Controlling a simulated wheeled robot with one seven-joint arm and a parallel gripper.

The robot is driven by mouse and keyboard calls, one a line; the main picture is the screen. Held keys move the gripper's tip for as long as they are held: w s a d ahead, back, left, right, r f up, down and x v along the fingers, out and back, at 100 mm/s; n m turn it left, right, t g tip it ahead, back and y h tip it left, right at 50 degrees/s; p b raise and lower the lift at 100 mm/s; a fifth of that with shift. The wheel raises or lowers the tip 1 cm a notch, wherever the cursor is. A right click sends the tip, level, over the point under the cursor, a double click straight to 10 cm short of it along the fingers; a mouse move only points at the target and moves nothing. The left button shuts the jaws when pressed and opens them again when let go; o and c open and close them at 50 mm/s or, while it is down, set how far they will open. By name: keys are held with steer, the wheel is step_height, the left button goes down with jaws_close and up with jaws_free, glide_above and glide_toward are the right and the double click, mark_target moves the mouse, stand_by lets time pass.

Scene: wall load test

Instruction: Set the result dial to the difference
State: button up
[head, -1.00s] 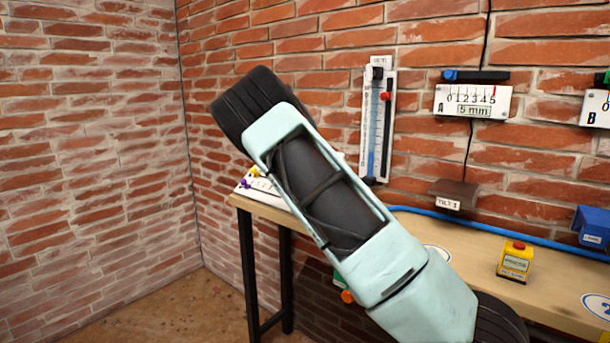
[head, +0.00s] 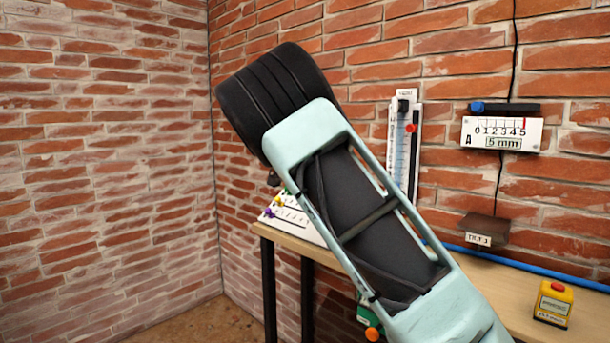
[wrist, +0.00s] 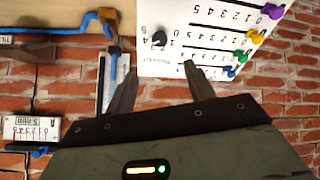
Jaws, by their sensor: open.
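The white board (head: 300,222) lies at the left end of the bench, partly behind my arm in the head view. In the wrist view this board (wrist: 172,65) shows tilted, with purple, yellow, green and blue knobs on numbered scales. A black knob (wrist: 158,38) sits apart from them beside small printed numbers; I take it as the result dial, though its setting is unreadable. My gripper (wrist: 160,88) is open and empty, its fingers apart in front of the board's edge. The black knob appears beyond the gap between them.
Gauge A (head: 502,133) on the brick wall reads 5 mm, its red mark near 5. A vertical scale (head: 404,140) with a red pointer hangs left of it. A tilt block (head: 487,230), a blue hose (head: 535,266) and a yellow box with a red button (head: 553,303) are at right.

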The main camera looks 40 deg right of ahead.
steer(key=shift+v, duration=1.1)
steer(key=s+a+f+n+y+p, duration=0.2)
steer(key=s+a+f+n+y, duration=0.15)
steer(key=a, duration=0.55)
steer(key=s+a+f+n+y+p, duration=0.2)
steer(key=s+a+f+n, duration=0.15)
steer(key=a, duration=0.55)
steer(key=s+a+f+n+y+p, duration=0.2)
steer(key=s+a+y, duration=0.15)
steer(key=a, duration=0.65)
steer(key=s+a+n+p, duration=0.1)
steer(key=s+a+n, duration=0.2)
steer(key=s, duration=0.6)
steer(key=s+a+r+n+g+p, duration=0.1)
steer(key=s+a+n, duration=0.3)
steer(key=s, duration=0.5)
steer(key=s+a+n+p, duration=0.3)
steer(key=s+a, duration=0.3)
steer(key=s, duration=0.3)
steer(key=shift+a+n+g+y, duration=0.3)
steer(key=shift+n+y, duration=0.1)
steer(key=shift+n, duration=0.3)
steer(key=shift+r, duration=0.15)
